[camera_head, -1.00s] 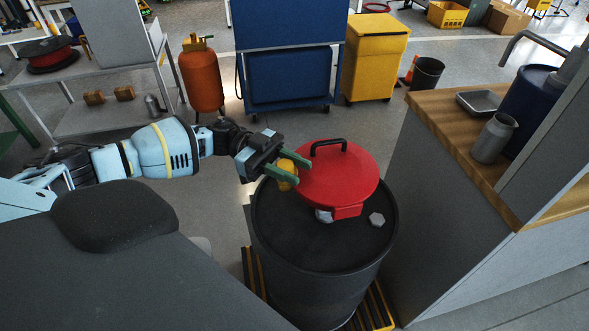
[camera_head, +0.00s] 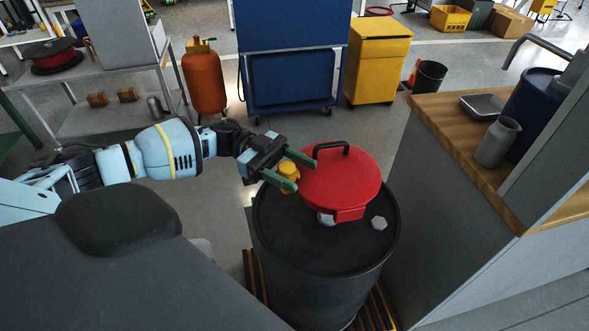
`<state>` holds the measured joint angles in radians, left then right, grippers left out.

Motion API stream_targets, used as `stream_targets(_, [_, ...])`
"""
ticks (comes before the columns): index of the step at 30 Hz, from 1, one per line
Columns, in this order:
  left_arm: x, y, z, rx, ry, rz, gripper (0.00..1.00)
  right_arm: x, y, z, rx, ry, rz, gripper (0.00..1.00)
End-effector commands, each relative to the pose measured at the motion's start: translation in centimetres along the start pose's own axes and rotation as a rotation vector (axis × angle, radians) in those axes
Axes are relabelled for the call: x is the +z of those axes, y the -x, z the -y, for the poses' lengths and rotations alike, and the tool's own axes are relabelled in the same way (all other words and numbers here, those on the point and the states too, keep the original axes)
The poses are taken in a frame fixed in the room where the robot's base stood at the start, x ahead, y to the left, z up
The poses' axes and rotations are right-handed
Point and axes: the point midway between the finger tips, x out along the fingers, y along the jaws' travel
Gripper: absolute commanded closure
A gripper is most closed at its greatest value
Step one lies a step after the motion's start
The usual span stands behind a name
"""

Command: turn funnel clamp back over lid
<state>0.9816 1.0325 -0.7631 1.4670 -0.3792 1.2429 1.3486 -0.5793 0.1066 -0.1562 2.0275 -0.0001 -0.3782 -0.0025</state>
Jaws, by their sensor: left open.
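The red round lid (camera_head: 343,182) with a black handle sits shut on top of the black drum (camera_head: 325,285). The yellow clamp (camera_head: 288,170) is at the lid's left edge. My left gripper (camera_head: 303,170) is open, its two green fingers at the clamp, one beyond it and one in front. I cannot tell whether the fingers touch the clamp. The lower part of the clamp is partly hidden by the near finger. My right gripper is not in view.
A grey hex cap (camera_head: 379,223) lies on the drum top. A wooden-topped counter (camera_head: 452,122) with a grey can (camera_head: 496,142) stands close on the right. A blue cabinet (camera_head: 290,78), a yellow bin (camera_head: 377,62) and an orange cylinder (camera_head: 205,83) stand behind.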

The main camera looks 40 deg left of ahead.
Motion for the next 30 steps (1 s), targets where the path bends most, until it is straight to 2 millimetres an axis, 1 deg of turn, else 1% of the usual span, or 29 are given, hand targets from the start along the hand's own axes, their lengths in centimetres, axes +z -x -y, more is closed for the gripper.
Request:
stream_targets(5, [0.2, 1.7, 0.1, -0.003, 0.002, 0.003, 0.44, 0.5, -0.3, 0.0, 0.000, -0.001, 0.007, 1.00])
stream_targets(12, [0.2, 5.5, 0.0, -0.003, 0.002, 0.002, 0.44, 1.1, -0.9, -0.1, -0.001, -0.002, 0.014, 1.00])
stream_targets(16, [0.2, 6.9, 0.1, -0.003, 0.002, 0.001, 0.44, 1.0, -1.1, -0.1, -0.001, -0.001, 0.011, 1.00])
stream_targets(21, [0.0, 7.7, 0.0, -0.001, 0.000, -0.001, 0.44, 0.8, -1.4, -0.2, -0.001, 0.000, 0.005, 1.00])
stream_targets(30, [0.0, 7.8, 0.0, 0.000, -0.001, -0.001, 0.44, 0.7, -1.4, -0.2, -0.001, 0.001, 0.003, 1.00])
